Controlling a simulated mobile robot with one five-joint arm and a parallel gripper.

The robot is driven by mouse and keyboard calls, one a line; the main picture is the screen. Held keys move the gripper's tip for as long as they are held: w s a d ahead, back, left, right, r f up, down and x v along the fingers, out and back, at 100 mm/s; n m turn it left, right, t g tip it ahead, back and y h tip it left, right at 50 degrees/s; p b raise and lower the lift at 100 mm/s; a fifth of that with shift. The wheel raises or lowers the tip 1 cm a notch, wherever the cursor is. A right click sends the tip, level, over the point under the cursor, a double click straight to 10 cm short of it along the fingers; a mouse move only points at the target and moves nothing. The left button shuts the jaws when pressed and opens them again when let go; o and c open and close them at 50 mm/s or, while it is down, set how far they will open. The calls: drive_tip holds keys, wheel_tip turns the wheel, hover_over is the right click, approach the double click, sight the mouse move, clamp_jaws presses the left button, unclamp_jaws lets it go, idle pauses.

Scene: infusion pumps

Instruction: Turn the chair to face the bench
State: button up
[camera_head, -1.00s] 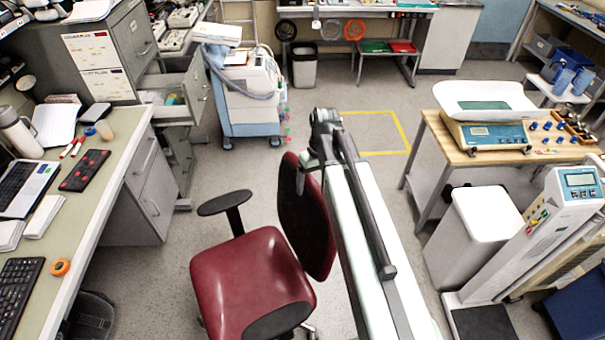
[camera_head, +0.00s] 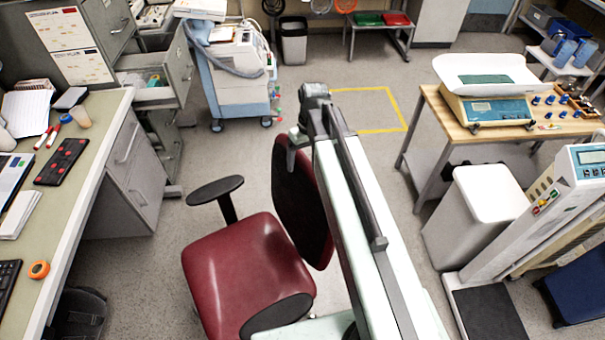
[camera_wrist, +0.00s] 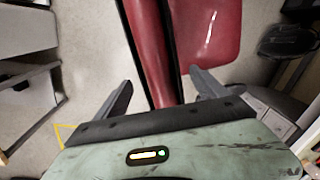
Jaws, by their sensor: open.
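The red office chair has its seat (camera_head: 245,272) left of its black-and-red backrest (camera_head: 305,205), facing roughly toward the bench (camera_head: 80,185) along the left edge. A gap of floor separates seat and bench. My gripper (camera_head: 296,145) is at the top of the backrest, partly hidden by my arm. In the wrist view, my gripper (camera_wrist: 160,92) is open, its two fingers on either side of the upright backrest (camera_wrist: 150,50). I cannot tell whether either finger touches it. The seat (camera_wrist: 208,35) shows beyond the right finger. The chair's base is mostly hidden.
A blue-and-white cart (camera_head: 230,80) stands behind, beside an open cabinet drawer (camera_head: 155,88). A wooden table (camera_head: 430,100) with a baby scale, a white bin (camera_head: 485,215) and a column scale (camera_head: 560,215) stand right. Floor around the yellow marking (camera_head: 370,110) is clear.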

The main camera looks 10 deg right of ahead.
drive_tip(key=f+b, duration=0.2)
drive_tip(key=f, duration=0.1)
drive_tip(key=f+b, duration=0.1)
drive_tip(key=shift+s+a+f, duration=0.1)
drive_tip(key=shift+a+f, duration=0.15)
drive_tip(key=shift+f, duration=0.1)
